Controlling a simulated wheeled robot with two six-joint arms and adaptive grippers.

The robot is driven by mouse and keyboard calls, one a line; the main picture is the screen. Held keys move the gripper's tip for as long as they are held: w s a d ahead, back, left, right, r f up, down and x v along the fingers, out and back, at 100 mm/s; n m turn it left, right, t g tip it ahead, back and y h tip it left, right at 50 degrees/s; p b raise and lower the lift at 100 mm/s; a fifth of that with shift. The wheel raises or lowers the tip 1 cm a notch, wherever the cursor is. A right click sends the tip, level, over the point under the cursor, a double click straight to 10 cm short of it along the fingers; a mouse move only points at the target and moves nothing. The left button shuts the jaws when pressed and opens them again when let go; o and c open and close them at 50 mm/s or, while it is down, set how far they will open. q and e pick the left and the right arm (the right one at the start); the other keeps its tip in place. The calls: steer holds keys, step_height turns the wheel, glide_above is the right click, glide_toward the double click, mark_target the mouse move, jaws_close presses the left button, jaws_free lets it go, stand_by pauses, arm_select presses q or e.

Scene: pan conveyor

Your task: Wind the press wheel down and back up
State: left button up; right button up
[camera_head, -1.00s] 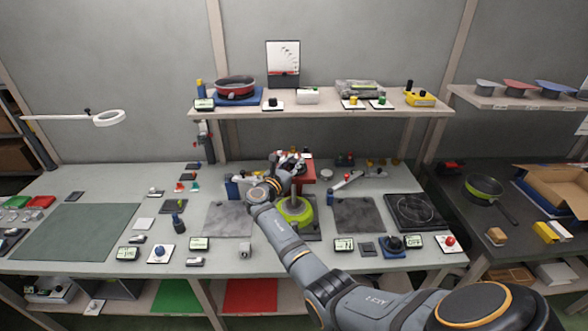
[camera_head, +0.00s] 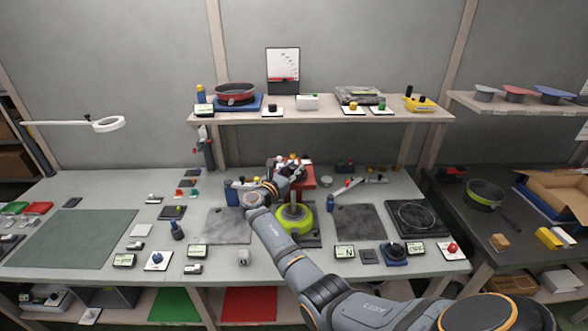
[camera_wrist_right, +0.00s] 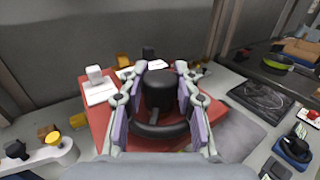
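The press has a red top (camera_head: 306,178) and stands at the middle of the bench. It also shows in the right wrist view (camera_wrist_right: 92,122). A black press wheel (camera_wrist_right: 160,130) with a tall round hub sits on the red top. My right gripper (camera_head: 294,168) reaches over the press. A green pan (camera_head: 304,218) is under the press. In the head view the gripper mostly hides the wheel. My left gripper is not in view.
A chart panel (camera_head: 283,69) with a red mark low on it stands on the shelf (camera_head: 330,116) above the press. Grey mats (camera_head: 228,225) lie beside the press. A black hob (camera_head: 414,215) is to the right. Small blocks and displays line the front edge.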

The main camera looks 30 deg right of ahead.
mark_target(291, 170)
steer(key=o, duration=0.4)
steer(key=v, duration=0.7)
steer(key=shift+s+a, duration=0.2)
steer(key=shift+a, duration=0.05)
